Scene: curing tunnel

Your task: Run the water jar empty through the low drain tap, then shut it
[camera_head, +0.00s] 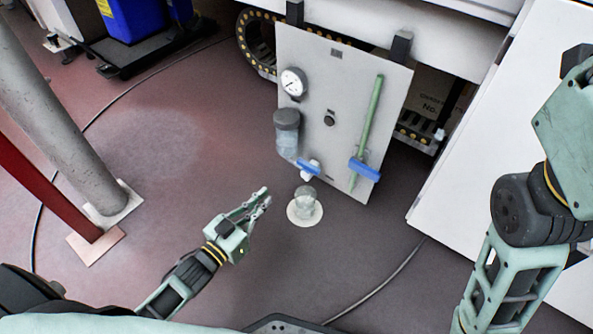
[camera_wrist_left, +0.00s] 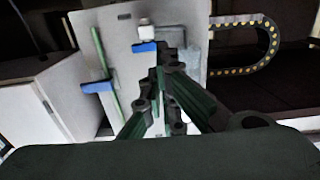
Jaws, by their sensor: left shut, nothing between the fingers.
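The water jar (camera_head: 287,135) hangs on the left side of a pale panel (camera_head: 325,95). It has a dark grey top and a clear, pale bluish lower part; the water level is hard to tell. Below it is the low drain tap (camera_head: 309,167) with a blue handle and a whitish body. My left gripper (camera_head: 265,198) is shut and empty, below and left of the tap and apart from it. In the left wrist view its fingers (camera_wrist_left: 165,78) cover part of the panel, and a blue handle (camera_wrist_left: 145,47) shows beside them. My right gripper is out of view.
A clear cup (camera_head: 305,200) stands on a white disc below the tap. A green pipe (camera_head: 372,110) with a second blue handle (camera_head: 364,170) is on the panel's right, and a round gauge (camera_head: 293,82) is above the jar. Posts stand at the left; a white cabinet is at right.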

